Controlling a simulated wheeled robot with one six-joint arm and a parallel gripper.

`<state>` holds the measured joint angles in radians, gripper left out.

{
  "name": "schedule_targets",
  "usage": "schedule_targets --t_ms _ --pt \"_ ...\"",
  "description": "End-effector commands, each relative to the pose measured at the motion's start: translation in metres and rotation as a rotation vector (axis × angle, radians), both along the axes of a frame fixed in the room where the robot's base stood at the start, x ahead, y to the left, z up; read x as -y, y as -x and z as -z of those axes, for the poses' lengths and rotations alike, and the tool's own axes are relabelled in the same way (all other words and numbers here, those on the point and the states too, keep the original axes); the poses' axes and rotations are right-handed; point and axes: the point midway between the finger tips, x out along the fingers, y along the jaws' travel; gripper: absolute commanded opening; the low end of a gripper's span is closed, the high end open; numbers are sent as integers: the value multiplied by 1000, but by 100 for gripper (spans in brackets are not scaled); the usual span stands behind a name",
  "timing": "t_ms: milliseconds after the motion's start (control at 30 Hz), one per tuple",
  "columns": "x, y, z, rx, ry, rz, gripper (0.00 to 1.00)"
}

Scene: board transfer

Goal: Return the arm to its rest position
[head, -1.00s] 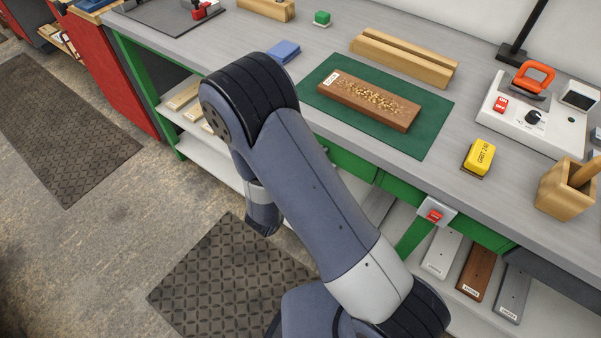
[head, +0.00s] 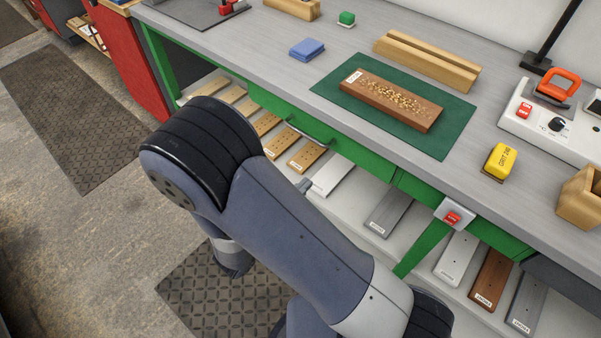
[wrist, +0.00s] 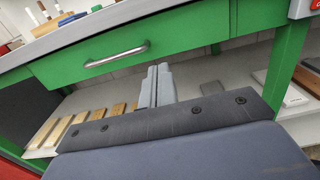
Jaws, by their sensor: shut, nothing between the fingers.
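My gripper (wrist: 157,86) shows in the wrist view with its two grey fingers together, shut and empty. It points toward the front of the workbench, below and right of the drawer handle (wrist: 117,55). In the head view my folded arm covers most of the gripper; a small grey tip (head: 304,186) shows past the arm, in front of the lower shelf. A brown board (head: 392,100) with wood chips on it lies on the green mat (head: 450,141) on the bench top, apart from my arm.
The green-framed workbench (head: 270,62) runs along the back, with a green drawer (head: 345,146) in its front. Several boards lie on its lower shelf (head: 345,215). A yellow block (head: 500,161) and a blue block (head: 307,48) sit on top. Floor mats (head: 75,110) lie in front.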

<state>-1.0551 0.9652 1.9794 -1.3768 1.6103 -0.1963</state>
Motion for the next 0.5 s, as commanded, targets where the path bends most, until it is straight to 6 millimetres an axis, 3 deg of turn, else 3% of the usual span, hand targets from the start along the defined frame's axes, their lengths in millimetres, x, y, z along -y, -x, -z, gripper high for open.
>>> schedule_targets --t_ms 500 --pt "4 -5 0 0 0 3 0"
